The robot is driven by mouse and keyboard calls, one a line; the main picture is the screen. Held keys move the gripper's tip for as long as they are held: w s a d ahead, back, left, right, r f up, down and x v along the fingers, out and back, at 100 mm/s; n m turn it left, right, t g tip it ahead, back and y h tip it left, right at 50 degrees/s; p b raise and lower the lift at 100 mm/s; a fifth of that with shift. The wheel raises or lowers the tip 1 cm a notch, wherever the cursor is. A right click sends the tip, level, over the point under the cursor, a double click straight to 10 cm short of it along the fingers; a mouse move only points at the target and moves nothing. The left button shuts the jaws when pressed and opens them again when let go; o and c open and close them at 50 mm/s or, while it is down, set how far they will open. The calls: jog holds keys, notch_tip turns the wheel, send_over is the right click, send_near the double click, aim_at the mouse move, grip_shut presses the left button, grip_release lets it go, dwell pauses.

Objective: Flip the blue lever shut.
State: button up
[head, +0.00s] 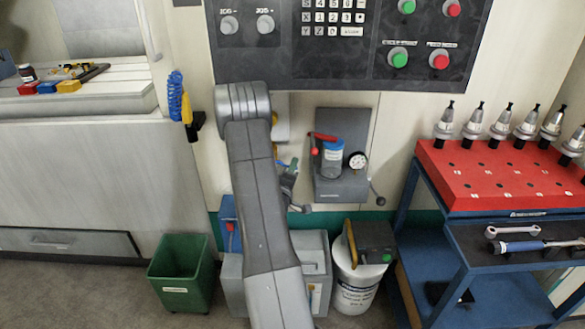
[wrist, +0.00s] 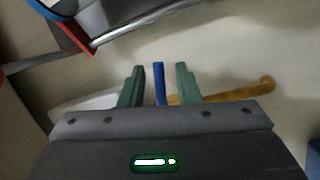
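The blue lever (wrist: 158,84) shows in the wrist view as a narrow upright bar between the two grey-green fingers of my gripper (wrist: 159,84). A gap shows on each side of the lever, so the fingers are open and not closed on it. How deep the lever sits between them is hard to tell. In the head view my gripper (head: 289,178) is beside my forearm, in front of the wall panel. My arm hides most of the area there, and I cannot make out the lever clearly in that view.
An orange-yellow handle (wrist: 235,92) extends right behind the fingers. A grey unit with a pressure gauge (head: 357,160) and red handle is right of my gripper. A red tool rack (head: 490,180) stands at right. A green bin (head: 180,272) and white bucket (head: 354,296) are below.

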jog(key=shift+w+d, duration=0.1)
jog(key=shift+w, duration=0.3)
grip_shut()
jog(key=shift+d+r+n+b, duration=0.1)
jog(key=shift+r+n+b, duration=0.2)
jog(key=shift+n+b, duration=0.7)
jog(key=shift+r+n+t+b, duration=0.4)
jog(key=shift+r+n+b, duration=0.25)
jog(key=shift+n, duration=0.25)
grip_release()
